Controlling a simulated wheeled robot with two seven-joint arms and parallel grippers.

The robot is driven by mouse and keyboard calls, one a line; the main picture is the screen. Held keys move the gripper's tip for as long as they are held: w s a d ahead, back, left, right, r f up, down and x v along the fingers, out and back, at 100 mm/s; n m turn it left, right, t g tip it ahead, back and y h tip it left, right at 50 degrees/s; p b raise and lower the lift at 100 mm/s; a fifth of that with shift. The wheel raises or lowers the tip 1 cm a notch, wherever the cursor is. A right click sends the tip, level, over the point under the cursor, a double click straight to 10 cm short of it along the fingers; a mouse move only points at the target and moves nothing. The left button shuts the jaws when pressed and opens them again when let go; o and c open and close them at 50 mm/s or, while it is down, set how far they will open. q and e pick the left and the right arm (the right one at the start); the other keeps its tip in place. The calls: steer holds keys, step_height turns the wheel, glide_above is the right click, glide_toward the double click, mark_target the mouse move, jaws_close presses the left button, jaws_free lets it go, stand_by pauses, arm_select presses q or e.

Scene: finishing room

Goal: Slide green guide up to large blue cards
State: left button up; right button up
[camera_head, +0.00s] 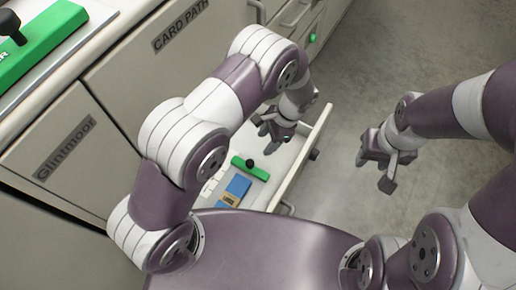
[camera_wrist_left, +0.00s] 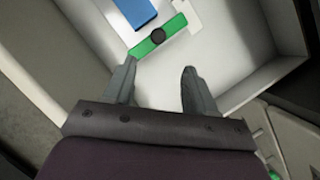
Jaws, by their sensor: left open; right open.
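The green guide (camera_head: 250,169) is a bar with a black knob, lying in an open white drawer (camera_head: 299,165). It also shows in the left wrist view (camera_wrist_left: 147,46). The large blue cards (camera_head: 238,186) lie near the guide, with a narrow gap between them; they show at the top of the left wrist view (camera_wrist_left: 138,11). My left gripper (camera_head: 268,136) is open and empty above the drawer, on the side of the guide away from the cards. Its fingers (camera_wrist_left: 156,88) point toward the guide without touching it. My right gripper (camera_head: 383,173) is open and empty over the floor, right of the drawer.
Small white cards (camera_head: 210,186) and a brown card (camera_head: 230,199) lie in the drawer near the blue cards. A counter at upper left holds another green bar (camera_head: 42,38) with a black knob. Open floor (camera_head: 400,50) lies to the right.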

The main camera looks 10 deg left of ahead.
mark_target(251, 162)
arm_select(q)
steer(key=b+x, duration=0.2)
steer(key=x, duration=1)
steer(key=shift+s+f+b, duration=0.1)
steer(key=shift+s+b, duration=0.15)
steer(key=shift+b, duration=0.05)
jaws_close()
